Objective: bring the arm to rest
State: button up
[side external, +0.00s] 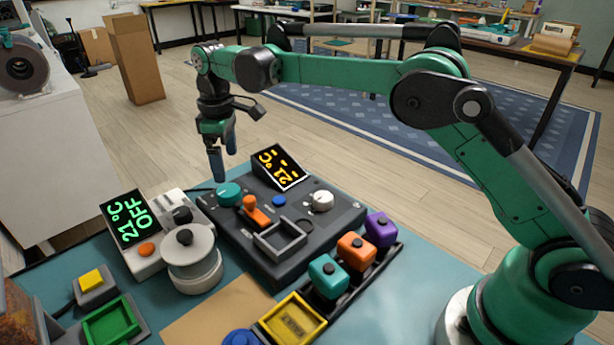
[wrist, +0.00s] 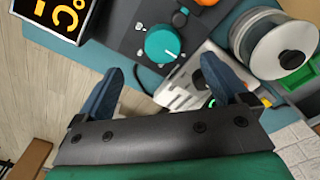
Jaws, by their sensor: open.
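My gripper (side external: 223,165) hangs above the back left edge of the table, fingers pointing down. In the wrist view my gripper (wrist: 165,95) shows its two blue fingers spread apart with nothing between them. My green arm (side external: 340,70) stretches from its base at the right over the work. Below and beside the fingers is a dark control panel (side external: 328,247) with a teal knob (side external: 229,194), which also shows in the wrist view (wrist: 163,44). The fingers look clear of the panel and the knob.
The panel carries an orange lever (side external: 256,212), a white knob (side external: 322,200) and a display (side external: 281,168). Left of it stand a white device reading OFF (side external: 128,222) and a round lidded pot (side external: 194,262). Teal, orange and purple blocks (side external: 380,230) sit in a rack.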

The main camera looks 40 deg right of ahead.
jog(key=s+d+r+m+t, duration=0.2)
jog(key=s+d+r, duration=0.15)
jog(key=r, duration=0.25)
jog(key=s+d+f+m+t, duration=0.1)
jog(key=s+d+m+t, duration=0.1)
jog(key=s, duration=0.6)
jog(key=s+d+f+m+t, duration=0.2)
jog(key=s+d+m, duration=0.1)
jog(key=s, duration=0.6)
jog(key=shift+m+t, duration=0.4)
jog(key=shift+m, duration=0.5)
